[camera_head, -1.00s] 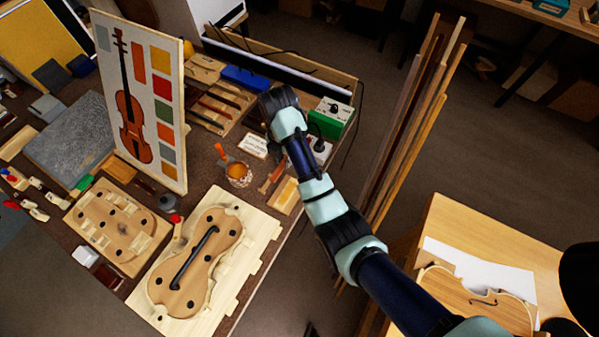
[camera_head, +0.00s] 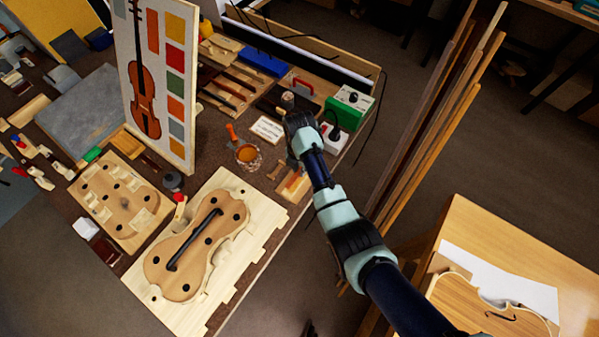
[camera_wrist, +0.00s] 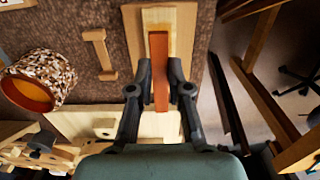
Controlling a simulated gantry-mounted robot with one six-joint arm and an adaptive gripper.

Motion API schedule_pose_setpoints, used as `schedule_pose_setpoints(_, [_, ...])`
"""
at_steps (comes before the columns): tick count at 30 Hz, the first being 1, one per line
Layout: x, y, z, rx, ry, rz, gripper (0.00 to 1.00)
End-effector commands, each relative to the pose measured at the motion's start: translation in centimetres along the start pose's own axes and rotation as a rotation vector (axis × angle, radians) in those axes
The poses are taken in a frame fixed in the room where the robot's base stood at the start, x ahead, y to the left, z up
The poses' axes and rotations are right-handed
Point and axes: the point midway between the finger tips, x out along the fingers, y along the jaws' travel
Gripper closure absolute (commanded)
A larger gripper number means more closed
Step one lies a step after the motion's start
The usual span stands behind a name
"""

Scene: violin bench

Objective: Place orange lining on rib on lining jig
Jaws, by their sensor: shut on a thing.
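In the wrist view my gripper (camera_wrist: 160,93) has its two fingers on either side of a narrow orange lining (camera_wrist: 159,58) and is shut on it. The lining is above a pale wooden block (camera_wrist: 182,30), and I cannot tell whether it touches the block. In the head view the orange lining (camera_head: 293,181) shows small below my wrist. A violin-shaped wooden form (camera_head: 190,262) with dark holes and a black bar sits on a pale board (camera_head: 262,222), left of my gripper.
A speckled pot with orange contents (camera_head: 247,155) stands left of my gripper. A small wooden piece (camera_wrist: 99,53) lies between pot and block. A panel with a violin picture (camera_head: 150,85) stands upright farther left. Tall wooden strips (camera_head: 440,120) stand right of the bench.

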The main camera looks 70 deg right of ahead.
Motion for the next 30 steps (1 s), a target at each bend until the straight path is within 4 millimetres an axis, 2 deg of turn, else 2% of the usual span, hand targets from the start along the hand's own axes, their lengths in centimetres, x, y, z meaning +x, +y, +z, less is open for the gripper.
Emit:
schedule_pose_setpoints(7, [4.1, -0.1, 0.0, 0.000, 0.002, -0.002, 0.96])
schedule_pose_setpoints(18, [4.5, -0.1, 0.0, 0.000, 0.001, -0.001, 0.96])
schedule_pose_setpoints(19, [4.4, 0.0, 0.0, 0.000, 0.000, -0.001, 0.77])
schedule_pose_setpoints(23, [4.3, 0.0, 0.0, 0.000, 0.001, -0.001, 0.57])
schedule_pose_setpoints(30, [4.3, 0.0, 0.0, 0.000, 0.001, -0.001, 0.57])
